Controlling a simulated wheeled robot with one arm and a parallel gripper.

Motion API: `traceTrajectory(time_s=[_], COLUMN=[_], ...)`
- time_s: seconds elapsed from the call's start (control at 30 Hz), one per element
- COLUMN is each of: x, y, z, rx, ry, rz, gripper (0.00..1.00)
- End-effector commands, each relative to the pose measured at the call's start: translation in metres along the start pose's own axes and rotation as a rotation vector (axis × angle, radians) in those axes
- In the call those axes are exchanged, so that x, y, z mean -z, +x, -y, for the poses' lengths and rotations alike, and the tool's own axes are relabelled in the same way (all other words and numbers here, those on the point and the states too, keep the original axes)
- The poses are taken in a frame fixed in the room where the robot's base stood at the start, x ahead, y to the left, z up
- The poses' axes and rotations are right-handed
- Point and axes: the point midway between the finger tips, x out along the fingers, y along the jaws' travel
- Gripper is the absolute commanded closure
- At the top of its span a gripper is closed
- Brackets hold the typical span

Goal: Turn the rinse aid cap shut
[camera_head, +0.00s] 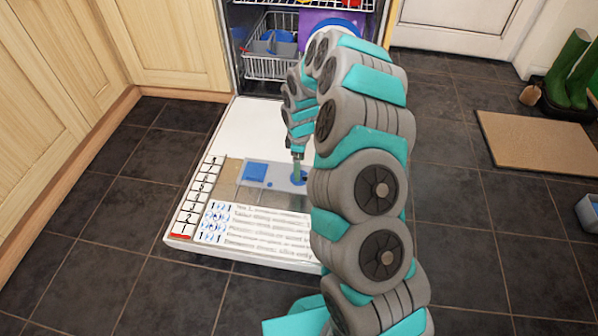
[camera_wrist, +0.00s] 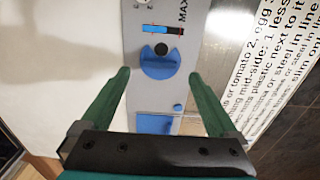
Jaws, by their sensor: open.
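The rinse aid cap (camera_wrist: 160,66) is a round blue disc on the grey dispenser panel (camera_head: 281,177) of the open dishwasher door. A dark round spot shows at its upper edge in the wrist view. In the head view the cap (camera_head: 304,180) is partly hidden by my gripper (camera_head: 298,179). My gripper (camera_wrist: 158,75) is open, with its two green fingers apart on either side of the cap in the wrist view. Neither finger visibly touches it. I cannot tell the exact height of the fingertips above the panel.
A blue square flap (camera_head: 255,172) and small blue button (camera_head: 269,184) are on the same panel. A blue-and-red gauge (camera_wrist: 162,29) lies beyond the cap. The dishwasher rack (camera_head: 270,48) stands behind the lowered door (camera_head: 250,120).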

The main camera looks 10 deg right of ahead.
Motion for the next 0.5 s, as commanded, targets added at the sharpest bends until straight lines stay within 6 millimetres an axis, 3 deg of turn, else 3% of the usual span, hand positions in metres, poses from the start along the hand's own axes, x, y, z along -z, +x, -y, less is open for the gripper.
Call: traceTrajectory(time_s=[0.2, 0.5], x=[0.000, 0.000], y=[0.032, 0.039], z=[0.001, 0.000], rx=[0.002, 0.000], ry=[-0.001, 0.000], rz=[0.002, 0.001], gripper=[0.05, 0.05])
